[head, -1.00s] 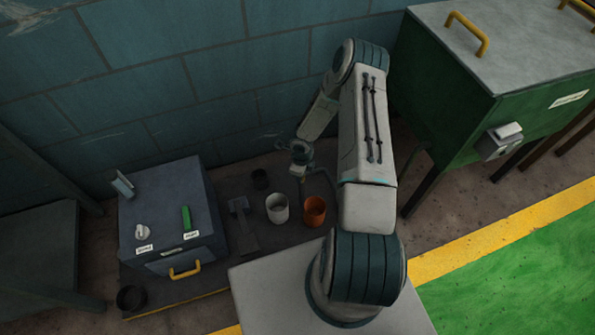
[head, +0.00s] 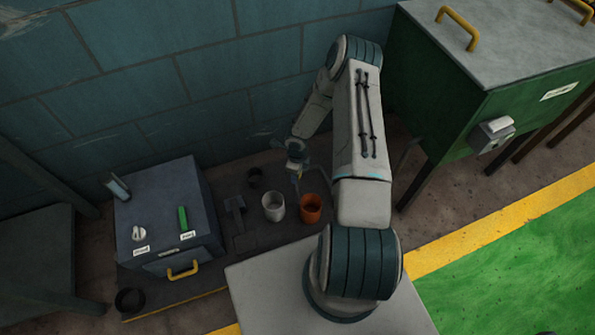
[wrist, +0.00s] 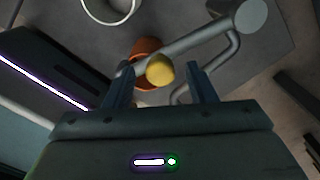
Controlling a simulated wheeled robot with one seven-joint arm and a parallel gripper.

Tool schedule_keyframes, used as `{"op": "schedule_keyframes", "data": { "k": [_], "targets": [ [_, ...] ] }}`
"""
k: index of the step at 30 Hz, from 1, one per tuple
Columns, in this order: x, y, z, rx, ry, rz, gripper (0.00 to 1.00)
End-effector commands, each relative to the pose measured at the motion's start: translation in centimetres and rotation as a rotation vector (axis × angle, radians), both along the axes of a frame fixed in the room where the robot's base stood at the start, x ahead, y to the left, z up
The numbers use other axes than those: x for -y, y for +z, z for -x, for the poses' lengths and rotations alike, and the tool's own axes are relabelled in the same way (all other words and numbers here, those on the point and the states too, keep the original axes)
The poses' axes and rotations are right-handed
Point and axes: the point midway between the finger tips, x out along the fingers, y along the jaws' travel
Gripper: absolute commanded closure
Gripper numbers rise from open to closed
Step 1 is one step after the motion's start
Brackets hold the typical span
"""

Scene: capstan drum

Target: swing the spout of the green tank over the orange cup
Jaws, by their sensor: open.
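The orange cup (head: 311,209) stands on the dark floor plate, right of a white cup (head: 273,207). The green tank (head: 455,105) stands on legs at the right. In the wrist view a grey pipe (wrist: 205,35) with a yellow round knob (wrist: 160,70) crosses in front of the orange cup (wrist: 146,48), hiding part of it; it looks like the spout. Its join to the tank is hidden. My gripper (head: 295,181) is above and left of the orange cup in the head view. Its open fingers (wrist: 161,85) are either side of the knob; contact cannot be told.
A grey box (head: 165,215) with a yellow handle, a green switch and a knob stands left. A dark cup (head: 255,178) is near the wall (head: 150,90), and a black ring-like cup (head: 130,300) is at front left. A grey latch box (head: 491,135) sits on the tank's front.

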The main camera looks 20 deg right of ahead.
Motion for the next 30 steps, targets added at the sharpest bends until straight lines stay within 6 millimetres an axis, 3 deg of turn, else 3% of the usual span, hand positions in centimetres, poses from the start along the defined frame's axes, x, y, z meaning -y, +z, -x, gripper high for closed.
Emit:
{"op": "schedule_keyframes", "data": {
  "k": [5, 12, 18, 24, 30],
  "targets": [
    [0.1, 2.6, -0.1, 0.002, -0.002, -0.001, 0.49],
    [0.1, 8.3, 0.0, 0.001, -0.004, -0.002, 0.49],
    [0.0, 11.7, 0.0, 0.001, -0.002, -0.002, 0.49],
    [0.0, 13.3, 0.0, 0.0, 0.0, -0.001, 0.49],
    [0.0, 13.7, 0.0, 0.0, 0.0, 0.0, 0.49]
  ]
}}
